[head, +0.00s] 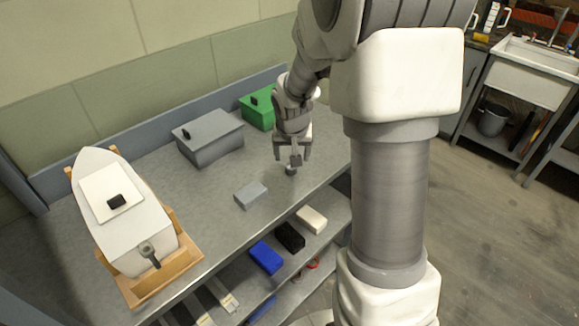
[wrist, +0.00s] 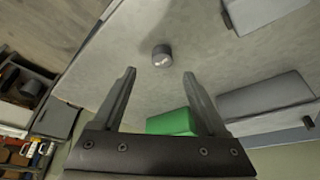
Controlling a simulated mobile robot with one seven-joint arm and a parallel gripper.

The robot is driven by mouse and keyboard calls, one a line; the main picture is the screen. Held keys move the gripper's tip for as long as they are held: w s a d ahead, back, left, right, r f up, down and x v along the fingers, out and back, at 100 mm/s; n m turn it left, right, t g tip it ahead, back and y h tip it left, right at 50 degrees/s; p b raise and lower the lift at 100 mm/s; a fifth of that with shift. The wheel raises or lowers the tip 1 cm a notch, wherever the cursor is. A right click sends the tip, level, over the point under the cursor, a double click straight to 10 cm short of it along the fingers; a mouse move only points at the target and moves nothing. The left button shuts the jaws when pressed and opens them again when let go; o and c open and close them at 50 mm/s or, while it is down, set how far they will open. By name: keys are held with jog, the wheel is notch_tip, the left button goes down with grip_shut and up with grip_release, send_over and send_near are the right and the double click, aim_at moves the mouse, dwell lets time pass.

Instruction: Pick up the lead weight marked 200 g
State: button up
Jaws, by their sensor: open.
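A small dark grey cylindrical weight (wrist: 162,55) stands on the bench top. Pale marking shows on it in the wrist view, too small to read for certain. In the head view the weight (head: 291,171) is just below my gripper (head: 291,155). My gripper (wrist: 160,73) is open and empty in the wrist view. The weight appears between the lines of the two fingers, slightly beyond their tips, and I see no contact.
A grey block (head: 251,195) lies on the bench (head: 200,225) left of the weight. A grey box (head: 212,146) and a green box (head: 262,117) stand behind. A white boat hull (head: 118,215) rests in a wooden cradle (head: 190,258) at left. Bench top around the weight is clear.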

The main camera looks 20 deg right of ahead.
jog(key=shift+x, duration=2.6)
jog(key=shift+s+a, duration=0.1)
jog(key=shift+a, duration=0.1)
jog(key=shift+c, duration=0.3)
grip_shut()
